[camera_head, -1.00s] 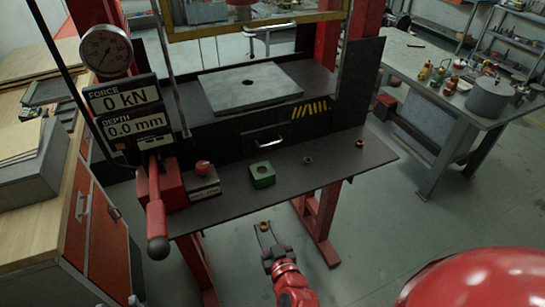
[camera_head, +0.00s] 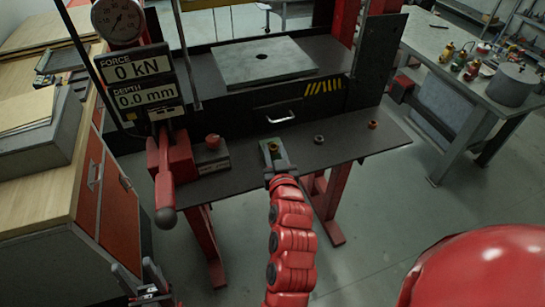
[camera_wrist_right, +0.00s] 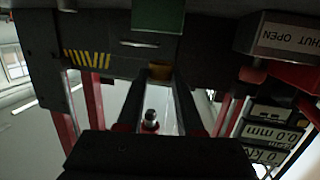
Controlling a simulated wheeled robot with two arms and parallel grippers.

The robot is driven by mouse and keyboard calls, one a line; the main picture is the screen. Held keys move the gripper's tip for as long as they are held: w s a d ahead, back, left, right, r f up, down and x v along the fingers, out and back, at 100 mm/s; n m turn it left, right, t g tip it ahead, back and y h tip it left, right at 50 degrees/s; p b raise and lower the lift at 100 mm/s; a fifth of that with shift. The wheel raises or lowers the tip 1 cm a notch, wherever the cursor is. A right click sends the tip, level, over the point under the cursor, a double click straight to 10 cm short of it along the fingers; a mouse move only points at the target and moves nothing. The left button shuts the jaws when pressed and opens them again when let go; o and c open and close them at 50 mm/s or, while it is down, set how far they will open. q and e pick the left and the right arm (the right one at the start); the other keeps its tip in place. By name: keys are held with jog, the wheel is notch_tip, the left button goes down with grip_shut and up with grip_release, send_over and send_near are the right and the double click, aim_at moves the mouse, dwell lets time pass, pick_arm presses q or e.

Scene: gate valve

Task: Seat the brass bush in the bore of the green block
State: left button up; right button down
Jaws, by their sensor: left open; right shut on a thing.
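The green block (camera_head: 272,147) sits on the dark shelf of the press, mostly hidden behind my right gripper. It also shows at the top of the right wrist view (camera_wrist_right: 158,14). My right gripper (camera_head: 276,158) is shut on the brass bush (camera_head: 274,149), which also shows between the fingertips in the wrist view (camera_wrist_right: 160,70). In the head view the bush overlaps the block; its height above it and the bore's position cannot be told. My left gripper (camera_head: 150,296) is open and empty at the bottom left, away from the shelf.
A grey ring (camera_head: 319,139) and a copper-coloured ring (camera_head: 373,124) stand on the shelf to the right. A red lever (camera_head: 164,180) and a red-knobbed box (camera_head: 211,152) are to the left. A drawer handle (camera_head: 281,118) is behind the block.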

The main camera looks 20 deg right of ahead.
aim_at(273, 146)
jog(key=p+x, duration=0.1)
jog(key=x, duration=0.1)
jog(key=p+x, duration=0.1)
jog(key=x, duration=0.1)
jog(key=shift+w+d+r, duration=0.2)
jog(key=shift+w+d, duration=0.05)
jog(key=shift+d, duration=0.05)
jog(key=shift+w+d, duration=0.1)
jog(key=shift+w, duration=0.35)
notch_tip(273, 146, down, 3)
jog(key=shift+w+f+p, duration=0.1)
jog(key=shift+f+p, duration=0.05)
jog(key=shift+p, duration=0.85)
jog(key=shift+f, duration=0.15)
jog(key=c, duration=0.5)
grip_release()
jog(key=shift+c, duration=0.2)
jog(key=shift+f, duration=0.1)
